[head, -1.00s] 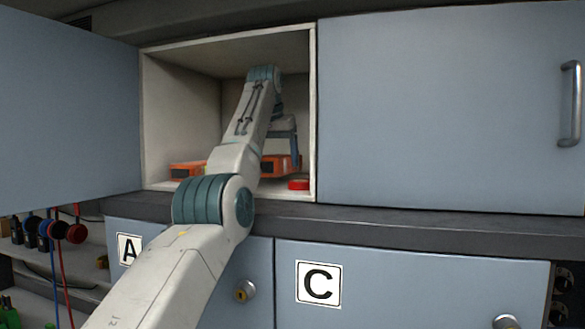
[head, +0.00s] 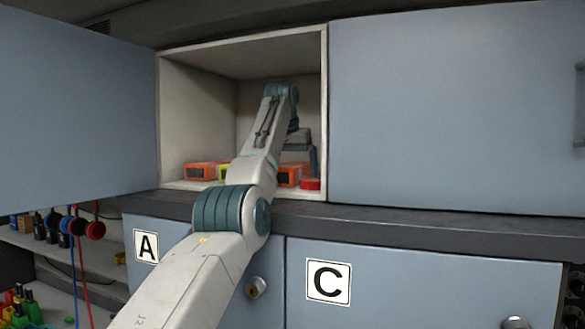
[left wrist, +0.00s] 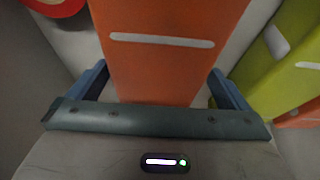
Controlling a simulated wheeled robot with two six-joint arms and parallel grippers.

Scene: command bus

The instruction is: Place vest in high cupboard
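An orange folded vest (head: 290,176) rests on the floor of the open high cupboard (head: 322,110), partly behind my left arm. In the left wrist view the orange vest (left wrist: 165,65), with a pale stripe, stands between the blue fingers of my left gripper (left wrist: 160,88). The fingers are spread on either side, with narrow gaps to the vest. In the head view the left gripper (head: 298,155) is inside the cupboard just above the vest; one finger shows to its right, apart from it. My right gripper is not in view.
Another orange vest (head: 200,171) and a yellow-green one (head: 224,173) lie left on the same shelf. A red round item (head: 310,184) sits at the right. The open door (head: 75,110) is at left, a closed door (head: 450,110) at right. A dark ledge (head: 420,222) runs below.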

